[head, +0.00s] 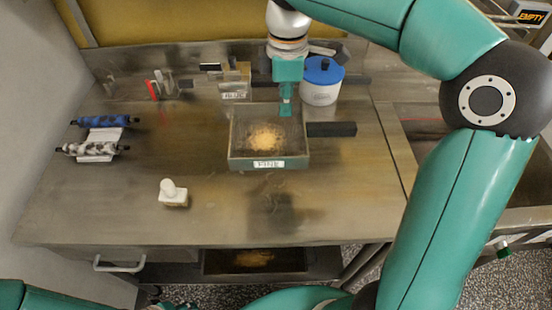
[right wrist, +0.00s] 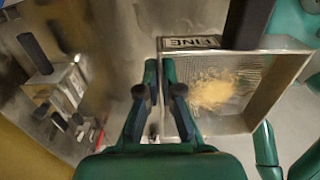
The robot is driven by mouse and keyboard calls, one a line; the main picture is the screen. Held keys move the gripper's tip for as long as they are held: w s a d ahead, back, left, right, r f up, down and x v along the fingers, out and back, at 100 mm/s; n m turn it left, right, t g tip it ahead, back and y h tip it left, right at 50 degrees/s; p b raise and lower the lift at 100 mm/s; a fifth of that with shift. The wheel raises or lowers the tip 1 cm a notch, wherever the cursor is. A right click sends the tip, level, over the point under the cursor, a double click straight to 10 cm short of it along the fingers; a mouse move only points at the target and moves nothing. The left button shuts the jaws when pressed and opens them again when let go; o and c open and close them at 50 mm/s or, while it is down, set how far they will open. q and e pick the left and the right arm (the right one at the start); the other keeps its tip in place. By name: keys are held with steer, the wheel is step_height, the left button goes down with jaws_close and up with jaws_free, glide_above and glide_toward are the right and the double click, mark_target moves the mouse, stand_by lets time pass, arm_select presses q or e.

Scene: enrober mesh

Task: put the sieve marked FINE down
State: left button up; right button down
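The sieve marked FINE (head: 240,162) is a square metal frame with tan crumbs on its mesh and a black handle to the right. It lies level over the middle of the worktop; I cannot tell surely if its underside touches it. My right gripper (head: 286,108) is at its back wall. In the right wrist view the fingers (right wrist: 160,92) stand close on both sides of the sieve's wall, shut on it, and the FINE label (right wrist: 190,42) shows beside the handle. My left gripper is not clearly in view; only parts of that arm show at the bottom.
A white tub with a blue lid (head: 322,82) stands behind the sieve. Two rollers on stands (head: 100,122) are at the left, and a small white block with a knob (head: 172,193) is front left. Another tray with crumbs (head: 255,260) is below the worktop. The worktop (head: 330,205) in front is clear.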

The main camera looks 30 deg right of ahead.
mark_target(285, 119)
step_height(285, 119, down, 17)
steer(key=shift+r+b, duration=0.1)
steer(key=shift+b, duration=0.25)
steer(key=c, duration=1.3)
jaws_free()
step_height(285, 119, up, 12)
steer(key=shift+w+d+r, duration=0.1)
steer(key=shift+w, duration=0.05)
